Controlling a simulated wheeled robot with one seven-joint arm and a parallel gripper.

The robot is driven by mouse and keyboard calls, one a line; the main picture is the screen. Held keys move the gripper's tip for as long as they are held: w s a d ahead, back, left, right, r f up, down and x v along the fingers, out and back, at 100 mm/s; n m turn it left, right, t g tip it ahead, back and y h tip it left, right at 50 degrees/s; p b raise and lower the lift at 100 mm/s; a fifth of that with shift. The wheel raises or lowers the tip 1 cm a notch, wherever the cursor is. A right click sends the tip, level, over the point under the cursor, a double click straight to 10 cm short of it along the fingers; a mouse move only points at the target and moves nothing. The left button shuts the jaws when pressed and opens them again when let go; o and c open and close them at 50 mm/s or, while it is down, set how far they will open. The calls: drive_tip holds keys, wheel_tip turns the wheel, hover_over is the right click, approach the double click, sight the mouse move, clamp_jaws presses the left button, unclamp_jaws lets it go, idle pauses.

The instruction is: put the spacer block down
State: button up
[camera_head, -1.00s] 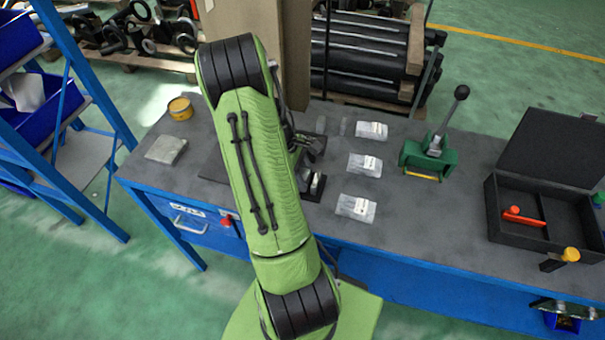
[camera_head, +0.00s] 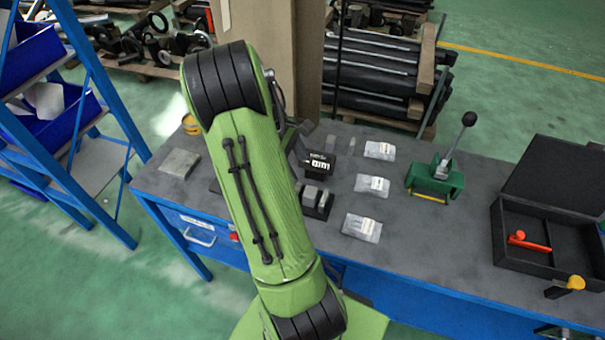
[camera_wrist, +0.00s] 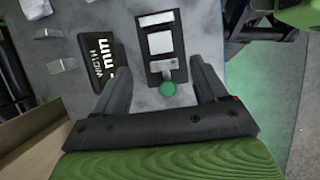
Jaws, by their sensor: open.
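A black holder (camera_wrist: 152,72) lies on the bench with pale grey blocks in a row in it. It also shows in the head view (camera_head: 318,212), partly behind my arm. The block nearest my gripper (camera_wrist: 160,66) in the wrist view is a grey spacer block (camera_wrist: 162,65), seated in the holder between the fingers, with space on both sides. My gripper is open. In the head view my green arm hides most of it. Which block the task means I cannot tell for sure.
A black sign (camera_wrist: 101,62) marked "mm WIDTH" stands beside the holder. Small grey blocks (camera_wrist: 62,65) are beyond it. Clear packets (camera_head: 367,185), a green lever press (camera_head: 436,180) and an open black case (camera_head: 540,265) are to the right on the grey bench.

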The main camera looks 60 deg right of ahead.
drive_tip(key=w+a+r+t+h, duration=0.1)
drive_tip(key=w+a+r+t, duration=0.15)
drive_tip(key=a+r, duration=0.35)
drive_tip(key=w+a+r+t, duration=0.2)
drive_tip(key=w+a+r, duration=0.15)
drive_tip(key=a, duration=0.45)
drive_tip(key=s+a+r+m+t, duration=0.1)
drive_tip(key=s+a, duration=0.3)
drive_tip(key=a, duration=0.4)
drive_tip(key=s+a+r+t+y, duration=0.1)
drive_tip(key=s+a+r+t, duration=0.3)
drive_tip(key=a, duration=0.5)
drive_tip(key=shift+s+r+m+y, duration=0.15)
drive_tip(key=shift+r+m+y, duration=0.15)
drive_tip(key=shift+m, duration=0.1)
drive_tip(key=shift+d+t, duration=0.1)
drive_tip(key=shift+t, duration=0.15)
